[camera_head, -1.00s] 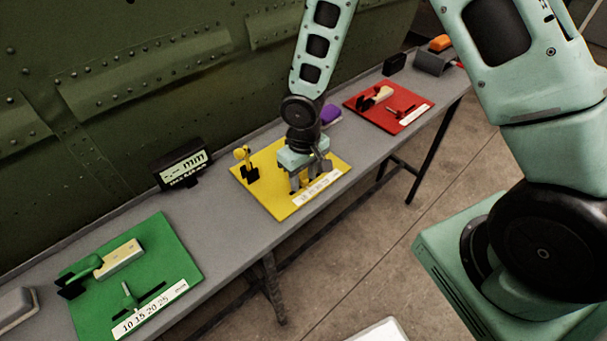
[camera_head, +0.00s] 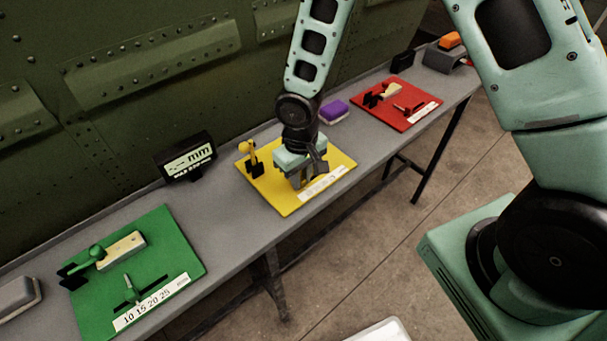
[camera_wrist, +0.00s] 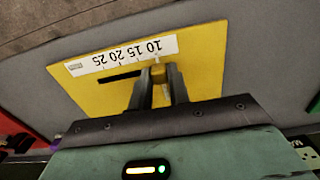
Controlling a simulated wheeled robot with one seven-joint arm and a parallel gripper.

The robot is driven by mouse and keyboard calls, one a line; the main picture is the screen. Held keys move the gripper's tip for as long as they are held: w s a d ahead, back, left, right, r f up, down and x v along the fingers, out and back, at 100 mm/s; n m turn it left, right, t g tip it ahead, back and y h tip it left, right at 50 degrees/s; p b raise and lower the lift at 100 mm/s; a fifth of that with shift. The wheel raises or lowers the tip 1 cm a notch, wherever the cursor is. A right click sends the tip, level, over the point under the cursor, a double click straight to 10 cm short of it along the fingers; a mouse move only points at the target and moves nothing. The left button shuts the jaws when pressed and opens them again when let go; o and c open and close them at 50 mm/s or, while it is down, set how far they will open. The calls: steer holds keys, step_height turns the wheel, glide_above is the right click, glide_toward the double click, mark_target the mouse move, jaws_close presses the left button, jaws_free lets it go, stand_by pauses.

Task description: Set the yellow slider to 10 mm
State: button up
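The yellow plate (camera_head: 288,205) lies on the bench, with a white scale label (camera_head: 323,184) along its front edge. In the wrist view the label (camera_wrist: 122,54) appears upside down, with 10 at the right end and 25 toward the left. The yellow slider (camera_wrist: 158,72) stands by the 10 mark, at the right of the dark slot (camera_wrist: 110,80). My gripper (camera_wrist: 159,76) has a finger on each side of the slider and looks shut on it. In the head view my gripper (camera_head: 306,182) hides the slider and most of the slot.
A display (camera_head: 187,158) reading dashes and mm stands behind the bench's middle. A green plate (camera_head: 185,238) lies left and a red plate (camera_head: 412,88) right, each with its own slider and label. A yellow clamp (camera_head: 250,153) stands on the yellow plate.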

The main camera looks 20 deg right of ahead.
steer(key=o, duration=0.4)
steer(key=shift+s+a, duration=0.1)
steer(key=shift+a, duration=0.2)
steer(key=shift+r, duration=0.1)
steer(key=shift+d+r, duration=0.1)
steer(key=shift+r, duration=0.3)
step_height(320, 180, up, 16)
steer(key=shift+r, duration=0.2)
steer(key=s+a+r+n, duration=0.1)
steer(key=s, duration=0.5)
steer(key=s+a+r+n, duration=0.1)
steer(key=s, duration=0.6)
steer(key=s+a+r+n, duration=0.1)
steer(key=s+n, duration=0.1)
steer(key=s, duration=0.4)
steer(key=shift+s+a+r+y, duration=0.2)
steer(key=shift+s+y, duration=0.1)
steer(key=shift+s, duration=0.1)
